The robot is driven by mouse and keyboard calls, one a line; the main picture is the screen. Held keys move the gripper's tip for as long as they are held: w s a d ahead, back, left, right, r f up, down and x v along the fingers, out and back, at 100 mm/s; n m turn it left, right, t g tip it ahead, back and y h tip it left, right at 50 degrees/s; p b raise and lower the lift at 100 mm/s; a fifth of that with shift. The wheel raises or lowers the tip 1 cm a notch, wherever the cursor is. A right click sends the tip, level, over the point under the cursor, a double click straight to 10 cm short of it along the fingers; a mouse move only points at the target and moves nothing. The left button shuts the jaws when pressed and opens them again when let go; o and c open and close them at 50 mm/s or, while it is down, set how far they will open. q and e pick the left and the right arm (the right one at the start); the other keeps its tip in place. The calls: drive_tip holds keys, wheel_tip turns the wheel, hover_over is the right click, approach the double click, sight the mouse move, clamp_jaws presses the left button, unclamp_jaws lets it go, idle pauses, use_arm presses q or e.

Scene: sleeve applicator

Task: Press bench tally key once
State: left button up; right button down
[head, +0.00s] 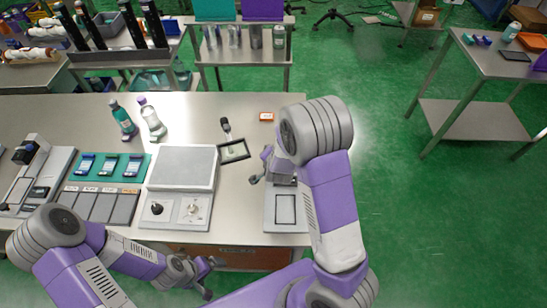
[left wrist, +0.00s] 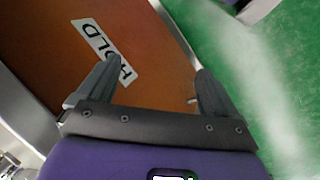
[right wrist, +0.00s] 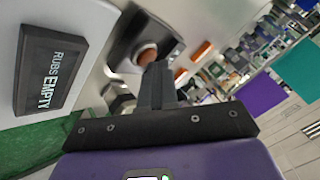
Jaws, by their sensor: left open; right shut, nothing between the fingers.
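A round orange-brown button (right wrist: 146,54), which looks like the tally key, sits on a dark square base in the right wrist view. My right gripper (right wrist: 158,68) is shut and empty, its tips right at the button's near edge; I cannot tell whether they touch. In the head view my right arm hides most of that spot. My left gripper (head: 211,276) is open and empty at the bench's front edge. In the left wrist view its fingers (left wrist: 155,66) are in front of an orange-brown drawer front (left wrist: 150,85) with a HOLD label.
A framed plate (head: 285,208) lies by my right arm; a dark RUBS EMPTY plate (right wrist: 52,68) shows in the right wrist view. A scale-like box (head: 183,168), two bottles (head: 123,119) and a small orange item (head: 266,117) stand on the bench.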

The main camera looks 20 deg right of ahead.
drive_tip(key=shift+r+p, duration=0.5)
drive_tip(key=shift+r, duration=0.25)
drive_tip(key=shift+r, duration=0.15)
wheel_tip(320, 180, up, 5)
drive_tip(key=p, duration=0.4)
idle(0.5)
